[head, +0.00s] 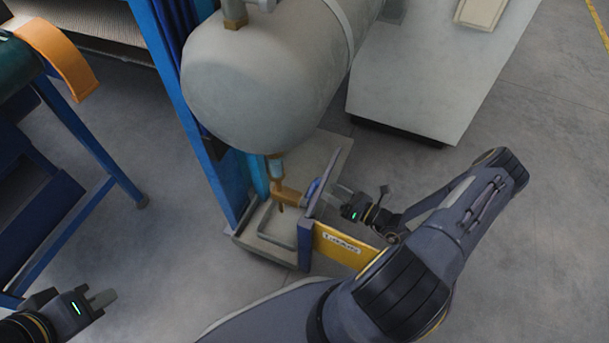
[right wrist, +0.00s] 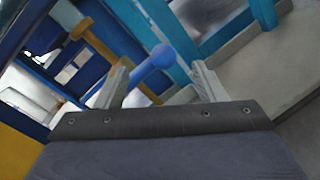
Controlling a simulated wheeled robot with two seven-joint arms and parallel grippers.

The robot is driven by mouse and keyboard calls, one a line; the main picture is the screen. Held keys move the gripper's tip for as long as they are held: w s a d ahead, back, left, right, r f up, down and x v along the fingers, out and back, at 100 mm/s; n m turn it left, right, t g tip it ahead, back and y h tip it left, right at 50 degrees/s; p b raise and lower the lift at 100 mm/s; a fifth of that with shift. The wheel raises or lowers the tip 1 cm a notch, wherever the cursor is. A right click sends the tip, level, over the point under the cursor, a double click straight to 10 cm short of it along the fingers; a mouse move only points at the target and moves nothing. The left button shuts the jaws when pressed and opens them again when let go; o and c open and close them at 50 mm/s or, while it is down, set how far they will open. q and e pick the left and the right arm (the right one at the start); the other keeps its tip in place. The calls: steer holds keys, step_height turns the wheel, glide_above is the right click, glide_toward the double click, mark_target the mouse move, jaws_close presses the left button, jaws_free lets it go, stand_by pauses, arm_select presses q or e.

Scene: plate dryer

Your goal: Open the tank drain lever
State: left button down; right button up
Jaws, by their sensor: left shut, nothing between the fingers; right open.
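The grey tank (head: 255,80) has a brass drain pipe (head: 288,195) under its near end. The blue drain lever (head: 313,190) is at the end of this pipe, small and partly hidden in the head view. In the right wrist view the blue lever (right wrist: 150,66) has a rounded end and lies between the finger lines of my right gripper (right wrist: 160,72). My right gripper (head: 338,196) is open beside the lever; I cannot tell whether a finger touches it. My left gripper (head: 104,298) is shut and empty, low at the left, far from the lever.
A blue frame post (head: 180,95) stands left of the tank. A yellow labelled panel (head: 345,245) is just below my right gripper. A grey cabinet (head: 430,85) stands behind, and a blue stand (head: 95,140) at the left. Open floor lies between the stand and the post.

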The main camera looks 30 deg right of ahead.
mark_target(318, 184)
steer(key=b+x, duration=0.2)
steer(key=x, duration=0.5)
steer(key=shift+w+a, duration=0.15)
steer(key=shift+f, duration=0.1)
steer(key=c, duration=1.3)
